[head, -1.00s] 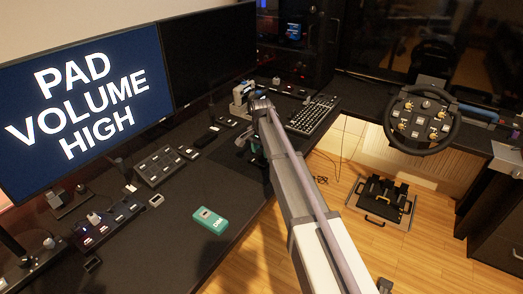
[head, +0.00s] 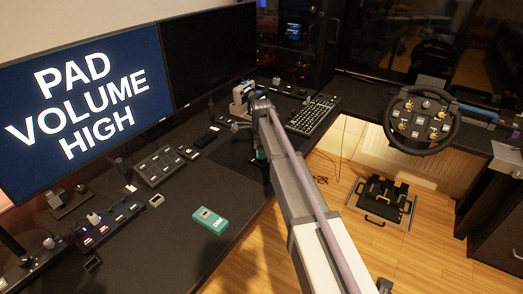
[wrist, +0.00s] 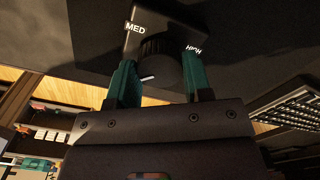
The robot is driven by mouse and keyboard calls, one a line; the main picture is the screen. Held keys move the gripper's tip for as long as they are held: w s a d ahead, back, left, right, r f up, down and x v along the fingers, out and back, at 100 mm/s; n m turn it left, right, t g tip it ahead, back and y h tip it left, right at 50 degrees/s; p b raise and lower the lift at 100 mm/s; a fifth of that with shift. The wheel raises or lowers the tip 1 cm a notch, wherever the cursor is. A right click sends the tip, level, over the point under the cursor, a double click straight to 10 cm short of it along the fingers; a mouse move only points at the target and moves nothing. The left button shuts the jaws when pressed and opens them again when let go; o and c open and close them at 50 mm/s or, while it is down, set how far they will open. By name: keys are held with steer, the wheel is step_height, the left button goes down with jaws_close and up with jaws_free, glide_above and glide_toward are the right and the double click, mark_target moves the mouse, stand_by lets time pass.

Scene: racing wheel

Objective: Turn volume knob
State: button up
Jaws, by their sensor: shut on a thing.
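The volume knob (wrist: 158,62) is a dark, ridged round knob on a black panel (wrist: 160,18) in the wrist view. White labels MED and HIGH are on the panel, at the knob's upper left and right. A short white mark shows on the knob's lower left. My gripper (wrist: 159,68) has its two teal fingers on either side of the knob and is shut on it. In the head view my arm mostly hides my gripper and the knob. The monitor (head: 85,100) reads PAD VOLUME HIGH.
A keyboard (head: 312,114) lies right of my wrist. A teal device (head: 210,220), a button pad (head: 160,166) and several small control boxes stand on the black desk (head: 165,240). A racing wheel (head: 421,120) is at the right, with pedals (head: 383,198) on the floor.

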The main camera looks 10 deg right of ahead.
steer(key=shift+m, duration=1.3)
steer(key=o, duration=0.9)
steer(key=shift+r, duration=0.1)
step_height(320, 180, up, 11)
steer(key=p, duration=1)
steer(key=shift+f+p, duration=0.2)
steer(key=shift+p, duration=0.2)
